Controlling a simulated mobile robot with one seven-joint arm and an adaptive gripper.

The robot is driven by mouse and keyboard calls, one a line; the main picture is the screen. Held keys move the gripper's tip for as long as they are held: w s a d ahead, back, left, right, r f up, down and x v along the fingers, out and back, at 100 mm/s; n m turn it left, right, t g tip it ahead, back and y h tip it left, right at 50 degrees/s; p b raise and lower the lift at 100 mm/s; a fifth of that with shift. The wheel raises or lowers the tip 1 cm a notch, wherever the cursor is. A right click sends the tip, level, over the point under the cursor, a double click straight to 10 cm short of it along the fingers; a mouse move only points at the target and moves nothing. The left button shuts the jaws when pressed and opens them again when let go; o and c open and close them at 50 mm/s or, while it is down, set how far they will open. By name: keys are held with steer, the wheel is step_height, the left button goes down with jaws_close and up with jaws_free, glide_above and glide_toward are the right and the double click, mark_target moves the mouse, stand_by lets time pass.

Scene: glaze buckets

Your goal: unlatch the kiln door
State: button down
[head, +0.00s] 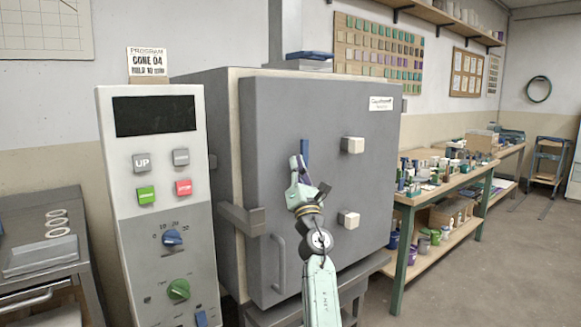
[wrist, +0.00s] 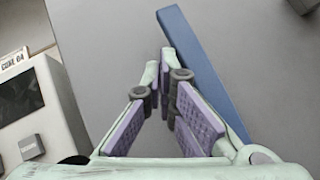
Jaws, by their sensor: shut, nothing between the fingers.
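In the wrist view the blue bar (wrist: 197,55) runs at a slant past the right finger. My gripper (head: 298,163) is shut and empty, close beside the bar; I cannot tell if they touch. It also shows in the wrist view (wrist: 162,62). A grey bracket (head: 240,218) sits at the door's left edge, above a grey pull handle (head: 277,262).
A control panel (head: 160,220) stands left of the kiln. Two pale blocks (head: 352,145) stick out from the door on the right. A workbench (head: 408,200) with jars and buckets is to the right.

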steer(key=shift+w+d+r+m+h+p, duration=0.15)
steer(key=shift+d+m+h+p, duration=0.1)
steer(key=shift+m+h, duration=0.2)
steer(key=shift+w+d+r+m+h+p, duration=0.15)
steer(key=shift+d+m+h, duration=0.1)
steer(key=shift+m+h, duration=0.2)
steer(key=shift+f, duration=0.1)
steer(key=shift+s, duration=0.1)
